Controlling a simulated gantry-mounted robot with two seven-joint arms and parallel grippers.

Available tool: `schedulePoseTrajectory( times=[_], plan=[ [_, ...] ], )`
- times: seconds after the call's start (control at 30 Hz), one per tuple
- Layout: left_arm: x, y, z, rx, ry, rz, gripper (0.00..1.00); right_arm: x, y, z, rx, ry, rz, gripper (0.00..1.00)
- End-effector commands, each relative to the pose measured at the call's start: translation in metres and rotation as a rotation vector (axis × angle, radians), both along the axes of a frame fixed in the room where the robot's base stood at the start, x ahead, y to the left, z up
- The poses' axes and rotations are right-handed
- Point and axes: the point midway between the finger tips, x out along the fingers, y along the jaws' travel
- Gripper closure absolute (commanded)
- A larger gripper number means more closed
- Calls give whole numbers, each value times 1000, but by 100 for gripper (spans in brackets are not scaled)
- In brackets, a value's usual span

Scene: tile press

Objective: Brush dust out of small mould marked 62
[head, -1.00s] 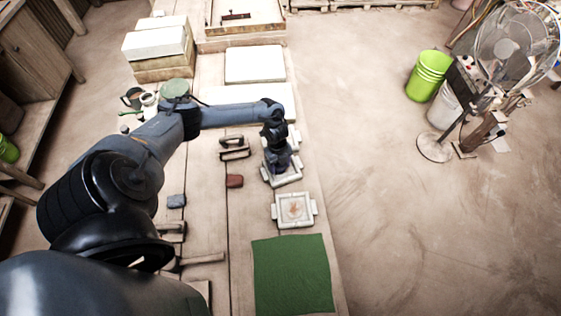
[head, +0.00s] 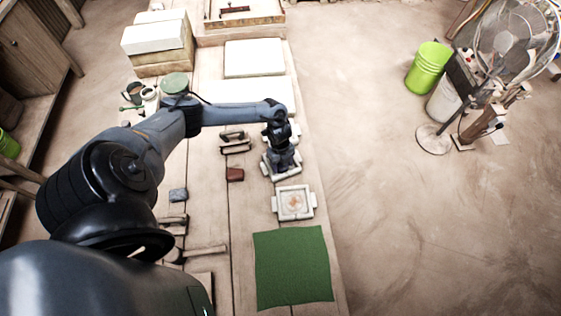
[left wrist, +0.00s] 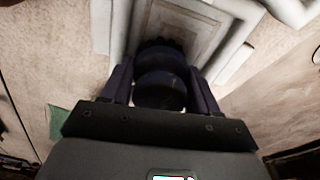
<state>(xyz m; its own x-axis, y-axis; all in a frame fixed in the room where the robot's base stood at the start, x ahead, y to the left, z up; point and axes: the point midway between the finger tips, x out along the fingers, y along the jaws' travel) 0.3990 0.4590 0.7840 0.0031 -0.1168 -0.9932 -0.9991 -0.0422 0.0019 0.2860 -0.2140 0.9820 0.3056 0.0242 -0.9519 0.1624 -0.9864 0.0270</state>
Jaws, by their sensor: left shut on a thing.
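My left gripper (head: 282,163) is over a small pale mould (head: 267,175) on the bench. In the left wrist view, its fingers (left wrist: 160,92) are shut on a dark, rounded brush (left wrist: 160,75). The brush stands over the recessed panel of this mould (left wrist: 226,50) and covers part of it; I cannot tell whether the bristles touch. I cannot read a number on either mould. My right gripper is not in view.
A green cloth (head: 292,268) lies at the bench's front. A red-brown block (head: 235,174) and a grey block (head: 178,195) lie left of the moulds. White slabs (head: 254,58) are at the back. A fan (head: 507,40) and a green bucket (head: 428,68) stand on the floor to the right.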

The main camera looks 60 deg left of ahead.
Motion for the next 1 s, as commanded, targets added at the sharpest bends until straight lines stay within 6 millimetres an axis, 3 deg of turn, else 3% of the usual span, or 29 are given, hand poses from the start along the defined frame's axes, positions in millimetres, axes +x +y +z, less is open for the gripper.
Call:
schedulePoseTrajectory(
  times=[1.0],
  plan=[
    [34, -7, 1, -2, -4, -1, 64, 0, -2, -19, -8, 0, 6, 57]
  ],
)
